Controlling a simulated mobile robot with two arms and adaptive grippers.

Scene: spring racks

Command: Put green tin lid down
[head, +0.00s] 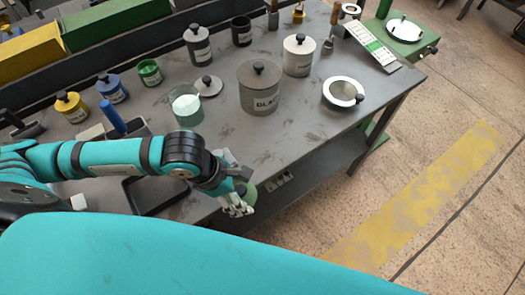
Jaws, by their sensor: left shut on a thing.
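My left gripper (240,206) is at the front edge of the grey workbench (300,128). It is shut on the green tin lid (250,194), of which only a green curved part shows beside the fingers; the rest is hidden. The lid is held near the bench's front edge, and I cannot tell its exact height. A small green tin (150,74) with a pale label stands farther back on the left, its dark top without a knob. My right gripper is not in view.
Several knobbed tins stand on the bench: yellow (71,108), blue (111,89), grey (198,47) and a large grey one (259,90). The bench's front right is mostly clear.

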